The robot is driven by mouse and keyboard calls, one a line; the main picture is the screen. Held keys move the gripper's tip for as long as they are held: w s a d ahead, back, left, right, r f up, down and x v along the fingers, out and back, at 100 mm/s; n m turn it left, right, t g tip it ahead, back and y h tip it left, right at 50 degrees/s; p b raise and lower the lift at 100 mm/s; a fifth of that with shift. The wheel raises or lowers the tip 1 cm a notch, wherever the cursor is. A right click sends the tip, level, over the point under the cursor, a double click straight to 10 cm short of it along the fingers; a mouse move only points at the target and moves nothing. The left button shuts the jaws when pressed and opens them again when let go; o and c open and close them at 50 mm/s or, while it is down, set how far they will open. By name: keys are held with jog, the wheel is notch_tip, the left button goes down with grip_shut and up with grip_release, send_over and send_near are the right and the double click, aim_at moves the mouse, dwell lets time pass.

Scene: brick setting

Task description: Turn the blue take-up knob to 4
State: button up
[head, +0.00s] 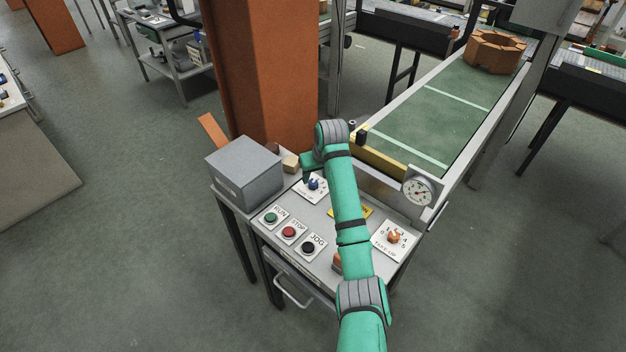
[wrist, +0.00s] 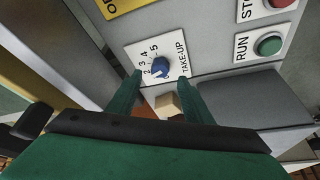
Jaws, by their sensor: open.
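The blue take-up knob (wrist: 160,67) sits on a white plate (wrist: 174,50) with numerals around it and the word TAKE-UP. I cannot tell surely which numeral it points to. In the head view the blue knob (head: 314,184) is on the panel, just below my gripper (head: 309,168). In the wrist view the two green fingers of my gripper (wrist: 158,79) are apart, their tips near either side of the knob. The gripper appears open, with nothing held; whether a finger touches the knob is not clear.
An orange knob (head: 393,237) has its own numbered plate at the panel's right. RUN (head: 270,217), STOP (head: 289,232) and JOG (head: 308,247) buttons line the front left. A grey box (head: 245,170) and a brick-coloured column (head: 265,80) stand close by. A gauge (head: 419,190) is at right.

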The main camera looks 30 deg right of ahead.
aim_at(314, 182)
jog(key=shift+x, duration=2.35)
jog(key=c, duration=0.3)
jog(key=shift+s, duration=0.15)
jog(key=c, duration=0.8)
